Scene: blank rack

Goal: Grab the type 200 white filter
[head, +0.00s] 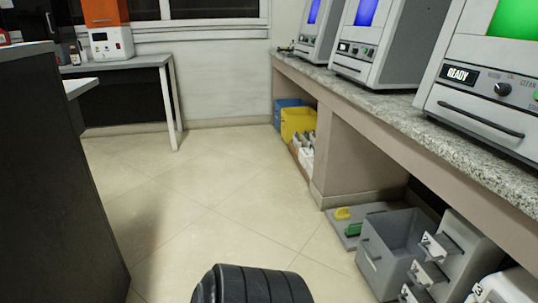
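I cannot pick out a filter marked type 200 in the head view. White items (304,154) stand in a low bin under the counter, too small to read. Pale grey and white units with handles (455,262) stand on the floor at the lower right, partly cut off by the frame; one shows a "3". Neither of my grippers is in view.
A granite-topped counter (460,138) with several machines runs along the right. Under it are a yellow bin (298,122), a blue bin (287,108) and a grey open bin (392,240). A dark cabinet (50,190) stands left. The tiled floor between is clear.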

